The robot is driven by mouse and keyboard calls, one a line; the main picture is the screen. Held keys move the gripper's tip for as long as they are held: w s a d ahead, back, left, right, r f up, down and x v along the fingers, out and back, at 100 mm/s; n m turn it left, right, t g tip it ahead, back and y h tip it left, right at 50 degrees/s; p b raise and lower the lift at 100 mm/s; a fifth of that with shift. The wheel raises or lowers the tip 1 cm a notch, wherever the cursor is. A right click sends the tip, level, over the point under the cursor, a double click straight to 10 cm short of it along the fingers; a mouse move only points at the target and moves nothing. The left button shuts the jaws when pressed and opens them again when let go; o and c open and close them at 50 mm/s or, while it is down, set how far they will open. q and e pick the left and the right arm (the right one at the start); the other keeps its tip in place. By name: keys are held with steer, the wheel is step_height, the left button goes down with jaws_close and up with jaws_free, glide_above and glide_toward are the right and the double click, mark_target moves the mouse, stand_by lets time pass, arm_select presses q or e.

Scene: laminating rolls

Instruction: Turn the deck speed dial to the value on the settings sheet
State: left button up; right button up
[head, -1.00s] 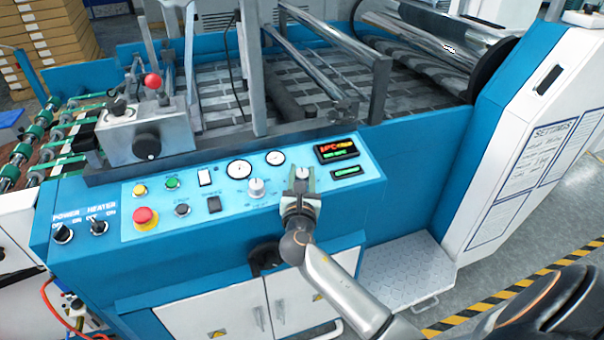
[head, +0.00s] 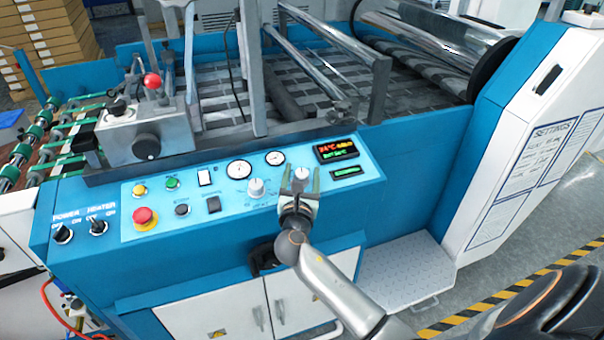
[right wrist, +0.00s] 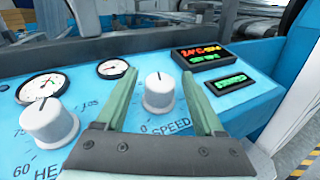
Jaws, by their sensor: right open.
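The white speed dial (head: 302,173) is on the blue control panel (head: 225,213). In the right wrist view the speed dial (right wrist: 159,92) stands above the word SPEED, its dark pointer mark near the top. My right gripper (head: 301,182) is open, with one finger on each side of the dial. In the wrist view the right gripper (right wrist: 162,78) shows gaps between both fingers and the dial. The settings sheet (head: 553,158) is on the white machine side at the right; its handwritten values are too small to read. My left gripper is not in view.
The heat dial (right wrist: 48,122) is left of the speed dial. Two gauges (head: 239,169) and a lit display (head: 337,150) are above them. A red emergency button (head: 145,217) is at the panel's left. A metal roller frame (head: 375,95) rises behind the panel.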

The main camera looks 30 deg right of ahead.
steer(key=v, duration=1.2)
steer(key=shift+s, duration=0.25)
steer(key=shift+a, duration=0.15)
steer(key=s+a+f+m+g+y, duration=0.25)
steer(key=f+m+y, duration=0.2)
steer(key=f, duration=0.45)
steer(key=s+a+f+m+g+y, duration=0.1)
steer(key=s+a+f+m+y, duration=0.25)
steer(key=f+m, duration=0.35)
steer(key=s+a+f+m+y, duration=0.1)
steer(key=s+f+m+y, duration=0.1)
steer(key=s+m, duration=0.3)
steer(key=s+a+f+m+g+y+p, duration=0.1)
steer(key=s+a+f+m+y, duration=0.1)
steer(key=s+f+m, duration=0.3)
steer(key=s+m+y, duration=0.1)
steer(key=m, duration=0.2)
steer(key=shift+a+f, duration=0.2)
steer(key=shift+a, duration=0.1)
